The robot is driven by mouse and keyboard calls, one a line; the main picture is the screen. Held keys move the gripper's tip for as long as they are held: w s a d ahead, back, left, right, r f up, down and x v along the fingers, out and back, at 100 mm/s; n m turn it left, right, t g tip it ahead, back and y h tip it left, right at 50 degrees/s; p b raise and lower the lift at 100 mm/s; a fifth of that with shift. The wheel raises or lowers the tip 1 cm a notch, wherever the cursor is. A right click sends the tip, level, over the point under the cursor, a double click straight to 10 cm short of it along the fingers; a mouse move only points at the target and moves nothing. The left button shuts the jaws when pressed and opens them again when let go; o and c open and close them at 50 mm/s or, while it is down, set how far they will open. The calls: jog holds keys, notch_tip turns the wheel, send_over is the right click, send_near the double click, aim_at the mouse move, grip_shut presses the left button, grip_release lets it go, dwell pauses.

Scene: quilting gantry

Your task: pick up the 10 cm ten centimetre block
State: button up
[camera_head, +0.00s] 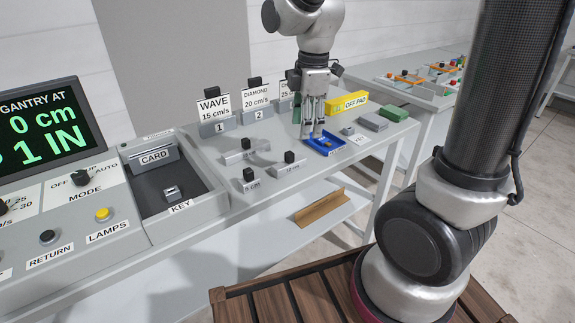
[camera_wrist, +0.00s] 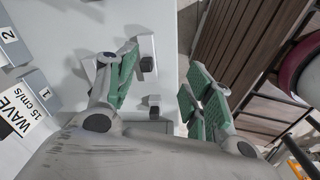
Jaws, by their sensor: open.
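The 10 cm block (camera_head: 289,171) is a light grey bar with a black knob, on the grey table near its front edge, right of the 5 cm block (camera_head: 250,185). My gripper (camera_head: 313,136) is open and empty. In the head view its fingertips appear in front of the blue tray (camera_head: 325,144), right of and beyond the 10 cm block. In the wrist view, the open fingers (camera_wrist: 162,88) frame the table edge. A pale bar with a black knob (camera_wrist: 147,44), seemingly the 10 cm block, shows beside the left finger; its label is not readable there.
Another knobbed piece (camera_head: 244,154) lies behind the blocks. WAVE (camera_head: 214,108) and DIAMOND (camera_head: 257,100) cards stand at the back. A yellow OFF PAD block (camera_head: 347,104), a grey block (camera_head: 373,122) and a green block (camera_head: 394,113) are at the right. A recessed card tray (camera_head: 168,190) lies left.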

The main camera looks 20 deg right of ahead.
aim_at(289, 153)
jog(key=a+f+n, duration=0.1)
jog(key=w+a+f+n, duration=0.1)
jog(key=f, duration=0.1)
jog(key=w+a+f+n, duration=0.1)
jog(key=a+n, duration=0.1)
jog(key=shift+w+f+g, duration=0.2)
jog(key=shift+f+g, duration=0.15)
jog(key=shift+g, duration=0.05)
jog(key=f, duration=0.7)
jog(key=shift+w+d+f, duration=0.15)
jog(key=shift+d+f, duration=0.15)
jog(key=shift+f, duration=0.05)
grip_shut()
